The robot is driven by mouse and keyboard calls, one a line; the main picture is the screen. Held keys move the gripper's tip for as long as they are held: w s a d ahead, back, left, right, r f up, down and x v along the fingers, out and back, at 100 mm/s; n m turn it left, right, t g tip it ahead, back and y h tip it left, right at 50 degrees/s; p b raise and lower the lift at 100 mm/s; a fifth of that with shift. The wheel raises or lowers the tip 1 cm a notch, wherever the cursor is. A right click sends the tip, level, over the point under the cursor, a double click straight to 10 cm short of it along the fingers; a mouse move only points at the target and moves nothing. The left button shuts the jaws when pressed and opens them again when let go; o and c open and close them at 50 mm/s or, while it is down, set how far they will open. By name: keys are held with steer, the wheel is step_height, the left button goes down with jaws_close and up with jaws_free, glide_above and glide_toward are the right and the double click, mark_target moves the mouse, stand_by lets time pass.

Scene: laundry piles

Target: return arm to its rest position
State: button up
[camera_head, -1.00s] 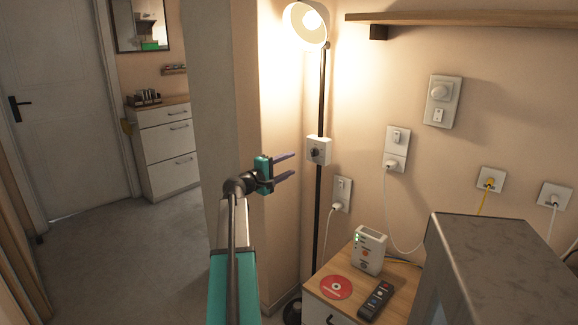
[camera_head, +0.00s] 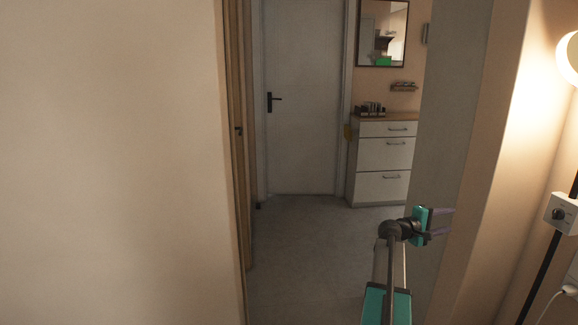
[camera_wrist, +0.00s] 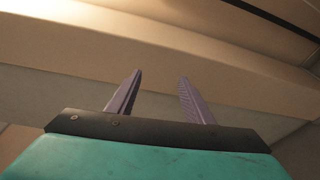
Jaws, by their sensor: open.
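My gripper (camera_head: 446,222) is at the lower right of the head view, at the end of my raised arm. Its two dark fingers point to the right, toward the edge of the wall, and are spread apart with nothing between them. In the wrist view the gripper (camera_wrist: 156,95) also shows both fingers apart and empty, with a pale wall surface beyond. I cannot tell how far the fingertips are from the wall.
A wall (camera_head: 110,160) fills the left. Grey floor (camera_head: 310,240) leads to a closed white door (camera_head: 302,100). A white drawer cabinet (camera_head: 383,165) stands beyond the grey wall end (camera_head: 447,120). A lamp (camera_head: 570,58) and a dial box (camera_head: 562,213) are at the right edge.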

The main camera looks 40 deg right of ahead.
steer(key=w+a+f+n+t+y+p, duration=0.25)
steer(key=w+a+f+n+t, duration=0.2)
steer(key=w+a+f, duration=1.3)
steer(key=w+a+f+n+t+y+p, duration=0.1)
steer(key=w+a+f+y, duration=0.1)
steer(key=a+f, duration=0.75)
steer(key=w+a+f+y+p, duration=0.2)
steer(key=a+f, duration=0.5)
steer(key=a, duration=0.6)
steer(key=s+a+f+g+y+p, duration=0.1)
steer(key=s+a+f+y, duration=0.1)
steer(key=s+a+f, duration=0.6)
steer(key=s+a+f+g+y+p, duration=0.1)
steer(key=a+f, duration=0.2)
steer(key=a, duration=0.9)
steer(key=s+a+f+m+g+y, duration=0.1)
steer(key=s+a+f+g+y, duration=0.1)
steer(key=s+a, duration=0.8)
steer(key=s+a+f+m+g+y, duration=0.2)
steer(key=s+a+y, duration=0.3)
steer(key=s+a, duration=0.5)
steer(key=shift+p, duration=0.45)
